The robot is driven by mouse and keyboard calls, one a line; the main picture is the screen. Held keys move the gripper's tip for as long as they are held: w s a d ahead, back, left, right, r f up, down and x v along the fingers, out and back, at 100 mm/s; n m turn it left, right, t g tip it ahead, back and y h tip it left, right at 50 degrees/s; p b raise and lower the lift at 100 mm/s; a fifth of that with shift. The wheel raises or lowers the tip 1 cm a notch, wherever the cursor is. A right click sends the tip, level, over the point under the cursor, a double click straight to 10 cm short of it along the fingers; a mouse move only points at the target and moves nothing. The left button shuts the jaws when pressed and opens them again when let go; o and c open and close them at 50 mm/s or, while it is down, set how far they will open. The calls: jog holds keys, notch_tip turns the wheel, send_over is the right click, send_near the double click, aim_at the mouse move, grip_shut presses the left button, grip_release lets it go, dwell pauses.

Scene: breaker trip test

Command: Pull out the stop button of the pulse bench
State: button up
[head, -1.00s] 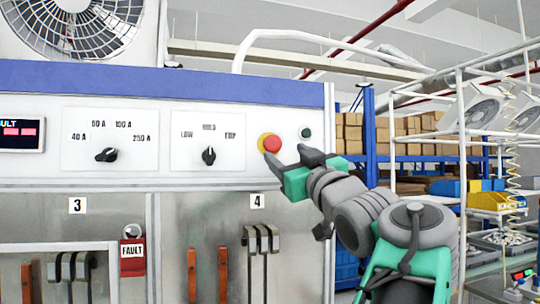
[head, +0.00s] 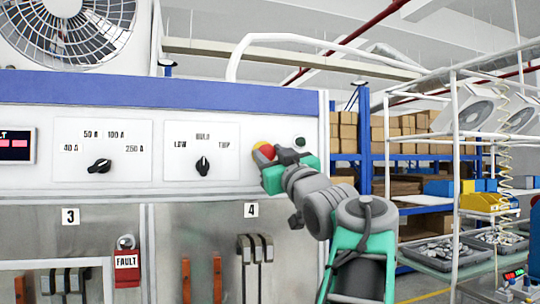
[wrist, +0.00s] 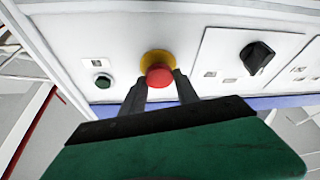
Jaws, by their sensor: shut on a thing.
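The stop button is a red mushroom head on a yellow collar on the bench's white panel. In the head view the stop button (head: 264,151) is partly covered by my gripper (head: 274,160). In the wrist view the red stop button (wrist: 159,75) sits between the two dark fingertips of my gripper (wrist: 160,84), one finger on each side. My gripper is shut on the red head. The pulse bench (head: 60,188) fills the left of the head view. The finger contact is partly hidden in the head view.
A dark green button (head: 299,140) sits right of the stop button. A HOLD/LOW/TRIP selector knob (head: 203,165) and a current knob (head: 100,166) are to the left. Below are breaker levers (head: 255,250) and a red FAULT tag (head: 127,268). Shelving (head: 480,150) stands at right.

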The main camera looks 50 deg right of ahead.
grip_shut()
dwell(0.9)
